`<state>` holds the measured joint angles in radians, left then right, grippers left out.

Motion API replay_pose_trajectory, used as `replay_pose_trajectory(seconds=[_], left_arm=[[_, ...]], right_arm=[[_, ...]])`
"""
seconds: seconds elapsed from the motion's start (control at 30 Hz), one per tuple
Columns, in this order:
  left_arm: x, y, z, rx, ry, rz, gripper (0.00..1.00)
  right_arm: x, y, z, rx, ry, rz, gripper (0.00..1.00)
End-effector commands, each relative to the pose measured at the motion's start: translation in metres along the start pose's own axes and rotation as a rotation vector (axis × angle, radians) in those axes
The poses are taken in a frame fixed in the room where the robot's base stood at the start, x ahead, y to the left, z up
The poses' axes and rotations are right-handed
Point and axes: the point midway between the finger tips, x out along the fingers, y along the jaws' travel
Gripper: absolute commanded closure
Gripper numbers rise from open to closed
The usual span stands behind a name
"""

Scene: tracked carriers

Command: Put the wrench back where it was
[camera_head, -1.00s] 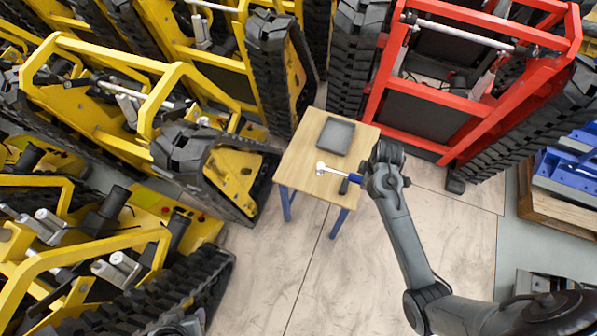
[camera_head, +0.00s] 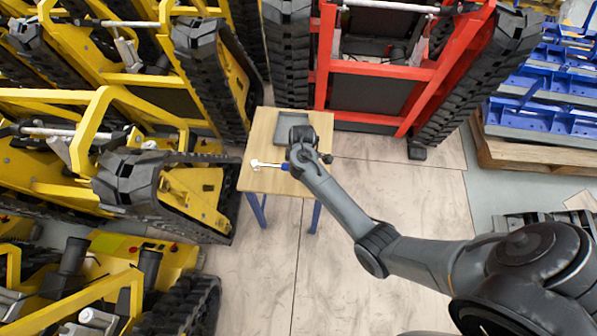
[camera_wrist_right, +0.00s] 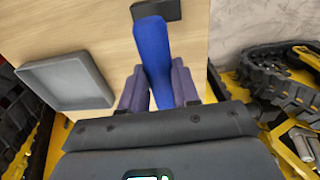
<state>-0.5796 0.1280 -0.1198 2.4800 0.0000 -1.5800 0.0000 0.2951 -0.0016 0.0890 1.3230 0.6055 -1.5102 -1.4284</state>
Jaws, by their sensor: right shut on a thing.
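The wrench (camera_head: 268,165) has a silver head and a blue handle. In the head view it is at the left front of the small wooden table (camera_head: 262,140), head pointing left. My right gripper (camera_wrist_right: 153,85) is shut on its blue handle (camera_wrist_right: 152,48), seen in the right wrist view. The wrench's head is hidden there. I cannot tell whether the wrench touches the tabletop. A grey tray (camera_head: 282,129) lies behind, partly covered by my right arm; it is also at the left of the wrist view (camera_wrist_right: 88,76). My left gripper is not in view.
A small dark block (camera_wrist_right: 158,10) is beyond the handle's end in the wrist view. Yellow tracked carriers (camera_head: 140,175) stand close to the table's left, and a red one (camera_head: 375,70) stands behind it. The floor in front (camera_head: 270,260) is clear.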

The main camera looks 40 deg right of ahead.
Motion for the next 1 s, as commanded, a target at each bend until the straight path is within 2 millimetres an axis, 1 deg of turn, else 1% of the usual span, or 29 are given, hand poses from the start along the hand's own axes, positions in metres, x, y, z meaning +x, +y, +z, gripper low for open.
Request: replay_pose_trajectory(seconds=[0.3,0.57,0.6,0.67,0.7,0.73,1.0], left_arm=[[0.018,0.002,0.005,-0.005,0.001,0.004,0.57],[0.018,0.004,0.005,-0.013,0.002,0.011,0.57],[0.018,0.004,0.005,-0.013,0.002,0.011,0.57],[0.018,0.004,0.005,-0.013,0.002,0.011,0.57],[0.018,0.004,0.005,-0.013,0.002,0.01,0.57],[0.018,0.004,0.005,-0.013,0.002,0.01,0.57],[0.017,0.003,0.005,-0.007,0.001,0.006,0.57]], right_arm=[[0.036,-0.003,0.002,0.0,0.002,-0.001,1.0],[0.038,-0.003,0.002,0.001,0.001,0.001,1.0],[0.038,-0.004,0.003,0.0,-0.001,-0.001,0.63],[0.038,-0.004,0.003,0.0,-0.001,-0.001,0.54],[0.038,-0.004,0.003,0.0,0.0,-0.001,0.48],[0.038,-0.004,0.003,0.0,0.0,-0.001,0.44],[0.037,-0.003,0.003,0.0,0.0,0.0,0.44]])
